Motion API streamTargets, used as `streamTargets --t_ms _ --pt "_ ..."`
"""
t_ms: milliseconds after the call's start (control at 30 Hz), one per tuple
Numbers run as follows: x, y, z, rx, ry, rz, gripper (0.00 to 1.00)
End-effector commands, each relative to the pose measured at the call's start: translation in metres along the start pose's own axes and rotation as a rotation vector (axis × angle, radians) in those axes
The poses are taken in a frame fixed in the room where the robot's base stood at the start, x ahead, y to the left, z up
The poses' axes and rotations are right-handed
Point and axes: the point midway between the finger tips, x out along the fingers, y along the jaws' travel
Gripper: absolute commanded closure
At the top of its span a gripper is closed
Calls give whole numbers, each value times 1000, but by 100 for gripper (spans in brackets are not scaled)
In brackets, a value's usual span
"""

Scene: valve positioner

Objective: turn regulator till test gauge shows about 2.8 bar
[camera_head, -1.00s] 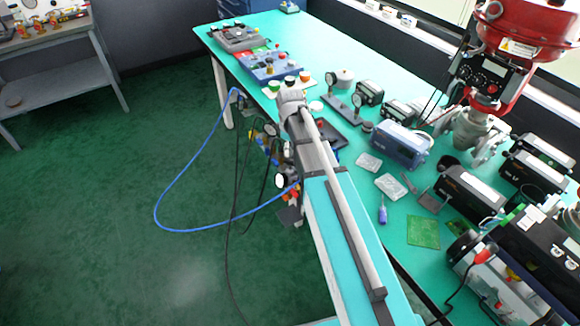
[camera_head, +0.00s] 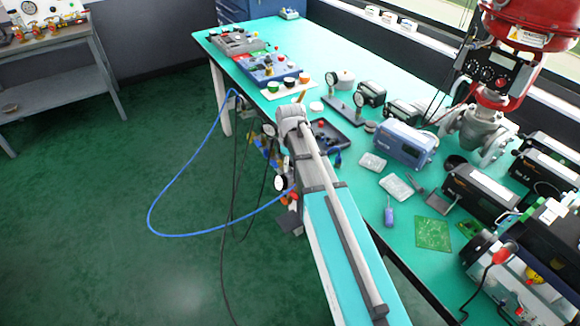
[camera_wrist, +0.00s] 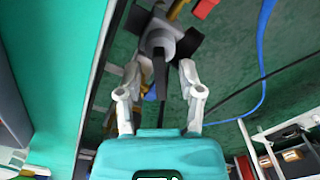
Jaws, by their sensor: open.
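My gripper (camera_wrist: 158,75) is open in the wrist view, its two pale fingers apart with nothing seen between their tips but part of a fitting. This grey fitting with a round end and black parts (camera_wrist: 158,40), possibly the regulator, lies just beyond the fingertips; I cannot tell whether they touch. In the head view, my arm hides the gripper and much of the bench-edge assembly. A white-faced gauge (camera_head: 281,183) shows left of my arm, and another round dial (camera_head: 269,130) sits above it. Their needles are too small to read, and I cannot tell which is the test gauge.
A blue hose (camera_head: 185,235) loops over the green floor beside dark cables. The teal bench (camera_head: 335,55) holds a red-topped valve (camera_head: 525,25), a blue-grey box (camera_head: 404,145), a purple-handled tool (camera_head: 389,216) and several dark instruments on the right.

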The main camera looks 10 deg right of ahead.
Motion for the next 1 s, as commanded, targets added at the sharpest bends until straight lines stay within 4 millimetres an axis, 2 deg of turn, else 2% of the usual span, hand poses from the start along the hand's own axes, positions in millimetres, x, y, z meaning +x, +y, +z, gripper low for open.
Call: streamTargets --t_ms 433,700,1000 --pt "3 0 0 -1 0 0 51" --pt "3 0 -1 -1 0 0 100" --pt "3 -1 -1 1 0 0 100"
